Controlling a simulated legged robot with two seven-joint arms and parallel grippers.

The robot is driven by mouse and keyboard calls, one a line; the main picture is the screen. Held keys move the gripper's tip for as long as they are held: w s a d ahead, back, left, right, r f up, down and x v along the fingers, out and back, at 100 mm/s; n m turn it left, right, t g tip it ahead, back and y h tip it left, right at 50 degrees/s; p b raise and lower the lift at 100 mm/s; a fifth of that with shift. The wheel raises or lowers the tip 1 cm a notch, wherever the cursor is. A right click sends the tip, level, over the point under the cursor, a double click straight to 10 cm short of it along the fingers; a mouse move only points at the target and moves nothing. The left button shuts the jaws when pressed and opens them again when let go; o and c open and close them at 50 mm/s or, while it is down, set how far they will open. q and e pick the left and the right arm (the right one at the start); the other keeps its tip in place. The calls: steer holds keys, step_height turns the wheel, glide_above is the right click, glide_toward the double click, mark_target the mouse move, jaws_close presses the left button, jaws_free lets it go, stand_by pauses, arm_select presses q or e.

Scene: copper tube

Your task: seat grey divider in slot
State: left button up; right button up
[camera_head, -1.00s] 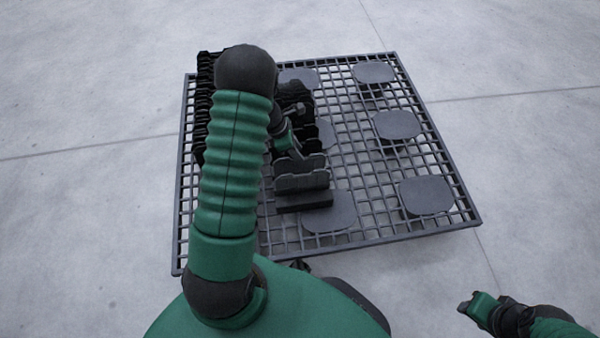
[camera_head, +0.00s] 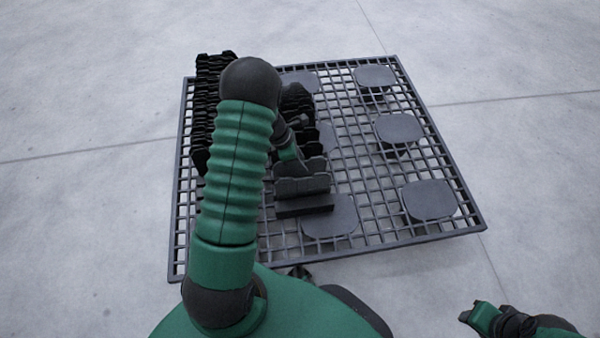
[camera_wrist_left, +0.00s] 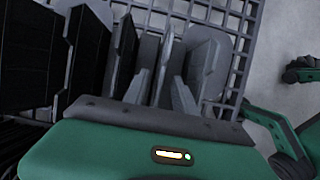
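Several thin upright grey dividers (camera_head: 302,186) stand in a row along a dark rack (camera_head: 305,206) on the left half of the mesh table. My left gripper (camera_head: 290,155) reaches down at the near end of this row, partly hidden by its own arm. In the left wrist view a thin grey divider (camera_wrist_left: 164,58) stands edge-on between the fingers of my left gripper (camera_wrist_left: 160,76). I cannot tell whether the fingers touch it. Another grey divider (camera_wrist_left: 203,65) stands to its right. The slots are hidden. My right gripper (camera_head: 480,318) is low at the right, away from the table.
The grid-topped table (camera_head: 370,240) carries several flat dark round pads, such as one at the right (camera_head: 430,200). A tall row of black pieces (camera_head: 205,110) stands along its left edge, partly behind my left arm. The right side is otherwise open.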

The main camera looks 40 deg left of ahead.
arm_select(q)
jaws_close()
stand_by(1.4)
